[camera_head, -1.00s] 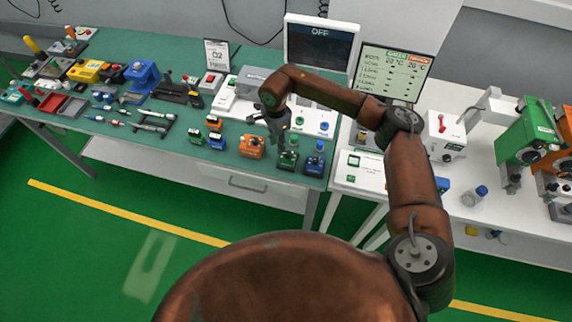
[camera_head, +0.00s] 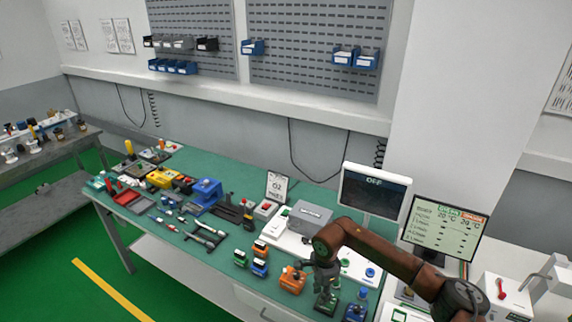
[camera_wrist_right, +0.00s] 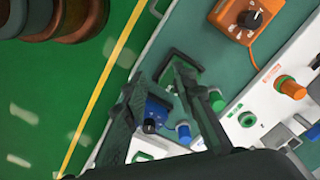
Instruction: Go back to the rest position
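My right gripper (camera_head: 322,281) hangs at the front edge of the green work mat (camera_head: 160,195), just above a small green device (camera_head: 325,303). In the right wrist view its two fingers (camera_wrist_right: 155,70) are spread apart, with nothing held between them. The green device (camera_wrist_right: 198,76) shows partly behind one finger. A blue device (camera_wrist_right: 160,110) with a black knob shows between the fingers; in the head view it stands right of the green one (camera_head: 357,308). My left gripper is not in view.
An orange device (camera_head: 292,280) stands left of the green one. A grey box (camera_head: 304,217), a dark monitor reading OFF (camera_head: 375,191) and a lit screen (camera_head: 443,228) stand behind my right arm. A white unit (camera_head: 506,296) is at right. Above the arm is open space.

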